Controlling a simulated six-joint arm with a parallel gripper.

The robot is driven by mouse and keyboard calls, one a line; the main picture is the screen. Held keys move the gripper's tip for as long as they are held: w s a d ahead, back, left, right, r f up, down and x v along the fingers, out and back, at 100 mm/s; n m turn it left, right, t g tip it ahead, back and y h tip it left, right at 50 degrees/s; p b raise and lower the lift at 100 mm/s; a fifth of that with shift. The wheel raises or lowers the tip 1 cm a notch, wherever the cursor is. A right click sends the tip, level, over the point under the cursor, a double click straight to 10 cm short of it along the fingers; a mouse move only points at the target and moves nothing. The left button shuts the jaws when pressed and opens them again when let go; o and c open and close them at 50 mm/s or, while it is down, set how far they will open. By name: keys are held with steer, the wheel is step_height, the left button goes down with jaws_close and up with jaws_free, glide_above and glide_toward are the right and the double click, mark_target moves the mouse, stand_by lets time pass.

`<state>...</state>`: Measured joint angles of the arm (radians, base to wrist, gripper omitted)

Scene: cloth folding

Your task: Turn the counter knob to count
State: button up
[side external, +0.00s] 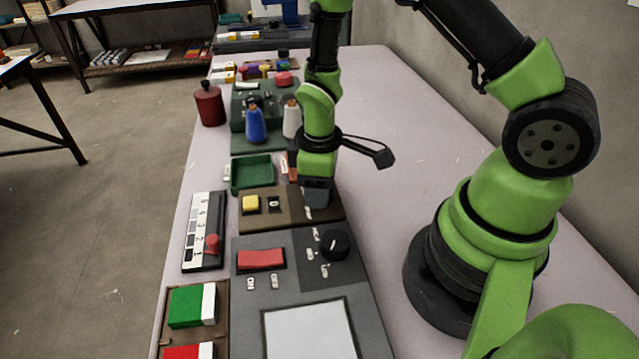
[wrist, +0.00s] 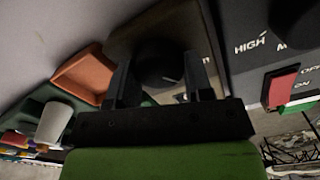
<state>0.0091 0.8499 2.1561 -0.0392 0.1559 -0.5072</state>
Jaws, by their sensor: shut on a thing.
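The counter is a brown panel (side external: 280,215) with a yellow button (side external: 250,203) and a small dark display tile (side external: 274,203). My gripper (side external: 318,194) is low over the panel's right part and hides the knob in the side view. In the wrist view the black round counter knob (wrist: 158,58) sits between the two dark fingers of my gripper (wrist: 158,80), one on each side. The gripper is shut on the knob. The knob's pointer and most panel labels are too dark or hidden to read.
A grey panel (side external: 300,290) with a red rocker switch (side external: 261,259) and another black knob (side external: 335,244) lies just in front. The table's right side (side external: 385,120) is clear.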

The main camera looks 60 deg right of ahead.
steer(key=shift+n, duration=0.7)
steer(key=shift+s, duration=0.1)
steer(key=o, duration=0.9)
steer(key=shift+o, duration=0.2)
step_height(320, 180, up, 10)
steer(key=s+a+r+m+t+y, duration=0.1)
steer(key=s+r+m+t, duration=0.2)
steer(key=s+r+m, duration=0.2)
steer(key=s+a+r+m+t+y, duration=0.1)
steer(key=s+r+m+t, duration=0.3)
steer(key=r, duration=0.8)
steer(key=s+a+m, duration=0.1)
steer(key=s, duration=0.1)
steer(key=shift+s+r+m, duration=0.15)
steer(key=shift+s+m, duration=0.15)
